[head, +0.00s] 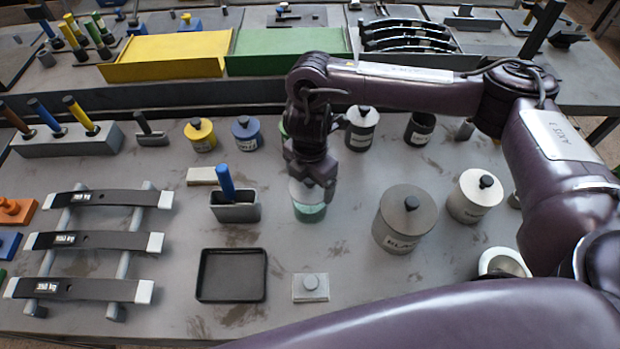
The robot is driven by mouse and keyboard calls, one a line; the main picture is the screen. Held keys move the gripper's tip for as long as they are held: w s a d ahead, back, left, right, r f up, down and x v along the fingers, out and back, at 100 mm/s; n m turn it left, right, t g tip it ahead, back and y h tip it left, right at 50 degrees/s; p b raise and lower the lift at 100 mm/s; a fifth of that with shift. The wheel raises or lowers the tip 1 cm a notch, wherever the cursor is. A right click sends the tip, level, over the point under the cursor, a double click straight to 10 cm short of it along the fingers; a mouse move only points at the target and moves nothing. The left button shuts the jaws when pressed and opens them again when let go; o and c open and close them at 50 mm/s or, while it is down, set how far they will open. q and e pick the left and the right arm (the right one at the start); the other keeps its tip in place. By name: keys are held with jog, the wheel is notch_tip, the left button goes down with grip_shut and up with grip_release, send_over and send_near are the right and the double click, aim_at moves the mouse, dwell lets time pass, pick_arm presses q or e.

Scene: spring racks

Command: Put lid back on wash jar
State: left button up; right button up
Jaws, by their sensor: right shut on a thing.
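The wash jar (310,214) is a small clear jar with green liquid in it, standing upright near the middle of the bench. My right gripper (318,184) comes down from above directly over it. The gripper is shut on a pale round lid (301,194), which is at the jar's mouth. The fingers hide the lid's knob and much of its top. I cannot tell whether the lid touches the rim or is slightly above it. My left gripper is not in view.
A large grey jar (404,226) and a white jar (474,199) stand to the right. A holder (236,212) with a blue-handled tool stands left. Several lidded jars stand behind.

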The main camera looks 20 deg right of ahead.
dwell(0.4)
jog(key=o, duration=0.9)
jog(key=shift+r+p, duration=3.5)
jog(key=shift+p, duration=0.3)
grip_shut()
jog(key=shift+f, duration=0.25)
